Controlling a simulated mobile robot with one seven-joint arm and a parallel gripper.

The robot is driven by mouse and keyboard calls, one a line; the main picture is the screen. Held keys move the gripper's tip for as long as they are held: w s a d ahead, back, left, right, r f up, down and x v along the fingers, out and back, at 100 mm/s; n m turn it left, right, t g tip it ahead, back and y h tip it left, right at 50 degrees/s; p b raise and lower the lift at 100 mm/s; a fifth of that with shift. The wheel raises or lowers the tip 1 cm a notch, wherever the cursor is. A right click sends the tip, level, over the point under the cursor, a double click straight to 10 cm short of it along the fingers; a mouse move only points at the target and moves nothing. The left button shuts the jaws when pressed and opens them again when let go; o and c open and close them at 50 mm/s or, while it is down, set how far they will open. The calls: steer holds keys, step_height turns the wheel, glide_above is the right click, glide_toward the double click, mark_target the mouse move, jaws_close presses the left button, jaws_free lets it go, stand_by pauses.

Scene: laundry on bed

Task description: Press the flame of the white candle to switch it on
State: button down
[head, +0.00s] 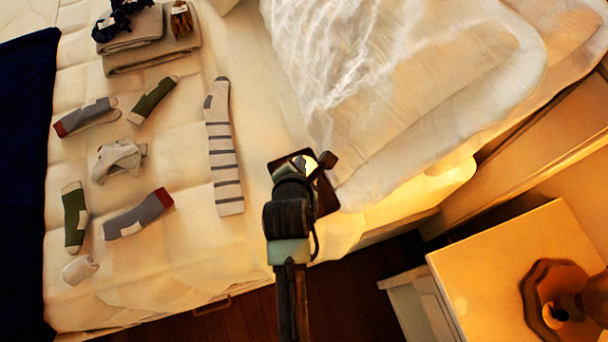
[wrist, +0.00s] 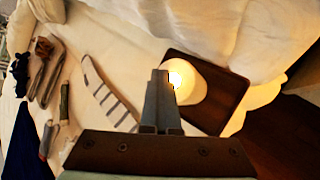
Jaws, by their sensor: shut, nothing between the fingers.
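The white candle (wrist: 194,84) stands on a dark brown square tray (wrist: 228,92) on the bed. In the wrist view its top glows warm yellow, and the bright flame (wrist: 175,80) shows close by my fingertips. My gripper (wrist: 160,74) is shut and empty, its fingertips at the left side of the flame in the picture; I cannot tell whether they touch it. In the head view my arm and hand hide most of the candle; a bright bit of it (head: 309,165) shows, with a corner of the tray (head: 280,163).
A white pillow (head: 400,70) lies beyond the tray. A striped sock (head: 224,150) lies left of it, with several other socks and a folded grey towel (head: 150,55) further left. A nightstand (head: 500,260) with a wooden lamp base (head: 540,285) stands at lower right.

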steer(key=shift+s+d+f, duration=0.1)
steer(key=shift+s+f, duration=0.15)
steer(key=shift+f, duration=0.2)
steer(key=shift+s+r+p, duration=0.15)
steer(key=shift+r+p, duration=0.15)
steer(key=shift+p, duration=0.4)
step_height(320, 180, up, 6)
steer(key=p, duration=0.6)
steer(key=shift+w+r+p, duration=0.2)
steer(key=shift+r+p, duration=0.05)
steer(key=shift+p, duration=0.15)
